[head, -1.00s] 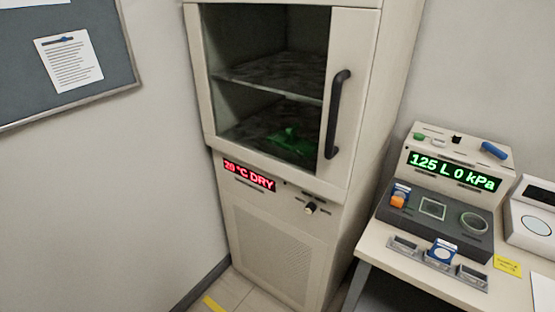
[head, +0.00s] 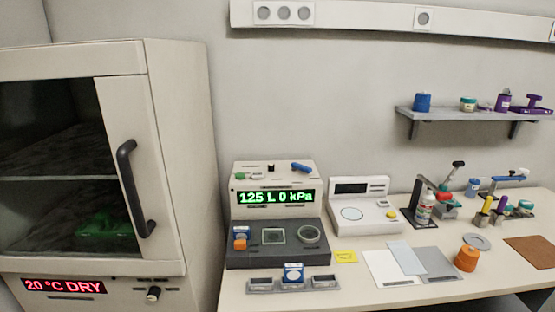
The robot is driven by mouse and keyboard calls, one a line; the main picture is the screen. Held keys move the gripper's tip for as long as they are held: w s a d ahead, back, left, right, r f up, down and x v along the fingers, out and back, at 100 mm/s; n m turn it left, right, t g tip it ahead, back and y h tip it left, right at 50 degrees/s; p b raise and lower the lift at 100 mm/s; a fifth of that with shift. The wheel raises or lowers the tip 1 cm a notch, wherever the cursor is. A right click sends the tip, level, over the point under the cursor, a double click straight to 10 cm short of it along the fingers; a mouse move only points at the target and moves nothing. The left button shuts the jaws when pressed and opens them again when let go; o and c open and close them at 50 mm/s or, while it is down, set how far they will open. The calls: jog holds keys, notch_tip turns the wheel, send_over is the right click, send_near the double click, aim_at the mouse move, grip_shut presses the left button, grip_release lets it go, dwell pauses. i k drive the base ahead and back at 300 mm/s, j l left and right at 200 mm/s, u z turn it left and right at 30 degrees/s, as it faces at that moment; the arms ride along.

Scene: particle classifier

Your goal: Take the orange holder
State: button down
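Two orange things show in the head view, and I cannot tell for certain which is the holder. A small orange piece (head: 240,244) sits on the left of the dark sloped front of the instrument (head: 277,197) that reads "125 L 0 kPa", just below a blue-and-white piece (head: 242,232). A larger orange round piece (head: 466,259) with a narrower top stands on the bench (head: 370,292) to the right, at the edge of a grey sheet. My gripper is not in view.
A cabinet (head: 175,130) with a dark handle and closed door stands at left, a green item inside. A white balance-like device (head: 362,206), paper sheets (head: 392,268), a small three-part tray (head: 293,284) and several tools crowd the bench. A shelf (head: 470,113) hangs above.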

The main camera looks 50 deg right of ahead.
aim_at(466, 268)
jog(key=z, duration=1.05)
